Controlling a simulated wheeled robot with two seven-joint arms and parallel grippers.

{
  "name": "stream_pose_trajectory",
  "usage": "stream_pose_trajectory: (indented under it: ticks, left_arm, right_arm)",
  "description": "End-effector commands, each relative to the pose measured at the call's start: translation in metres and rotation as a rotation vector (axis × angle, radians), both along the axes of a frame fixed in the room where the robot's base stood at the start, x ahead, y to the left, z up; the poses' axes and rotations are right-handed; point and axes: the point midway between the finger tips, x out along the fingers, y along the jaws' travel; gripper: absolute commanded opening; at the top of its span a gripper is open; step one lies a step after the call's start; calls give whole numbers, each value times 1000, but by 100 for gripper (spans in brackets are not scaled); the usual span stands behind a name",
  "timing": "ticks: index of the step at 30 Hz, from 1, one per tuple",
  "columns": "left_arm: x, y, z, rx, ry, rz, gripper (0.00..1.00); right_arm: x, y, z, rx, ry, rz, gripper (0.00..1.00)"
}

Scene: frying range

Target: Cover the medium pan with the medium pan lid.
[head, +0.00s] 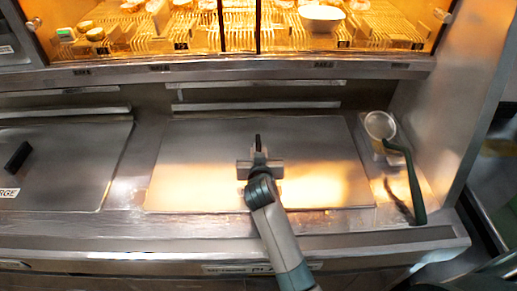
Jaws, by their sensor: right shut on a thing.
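The medium pan lid (210,150) is a wide flat metal plate in the middle of the range top in the head view, with warm light reflecting on it. Its black upright handle (257,142) shows just beyond my right gripper (259,163). My right gripper comes in from the bottom and is shut on the handle near the lid's centre. The medium pan is not visible; the lid hides whatever lies under it. I cannot tell whether the lid touches the surface all round. My left gripper is not in view.
Another metal lid (75,165) with a black handle (18,156) and a label ending in "RGE" lies at the left. A metal container (380,126) and a dark green handled tool (415,185) are at the right. A lit food cabinet (285,40) spans the back.

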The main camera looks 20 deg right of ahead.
Motion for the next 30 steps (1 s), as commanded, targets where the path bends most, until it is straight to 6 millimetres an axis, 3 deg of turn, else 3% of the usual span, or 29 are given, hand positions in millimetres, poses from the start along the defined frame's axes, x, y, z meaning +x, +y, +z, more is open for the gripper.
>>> stream_pose_trajectory:
  ticks: [23, 24, 26, 30]
  left_arm:
    - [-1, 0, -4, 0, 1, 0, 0]
    - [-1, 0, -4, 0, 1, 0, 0]
    - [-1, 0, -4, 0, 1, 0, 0]
    - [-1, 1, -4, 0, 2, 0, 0]
  right_arm:
    - [-1, 1, -9, 0, 4, 0, 0]
    - [-1, 1, -9, 0, 5, 0, 19]
    - [-1, 1, -10, 1, 6, 0, 33]
    - [-1, 1, -11, 1, 7, 0, 36]
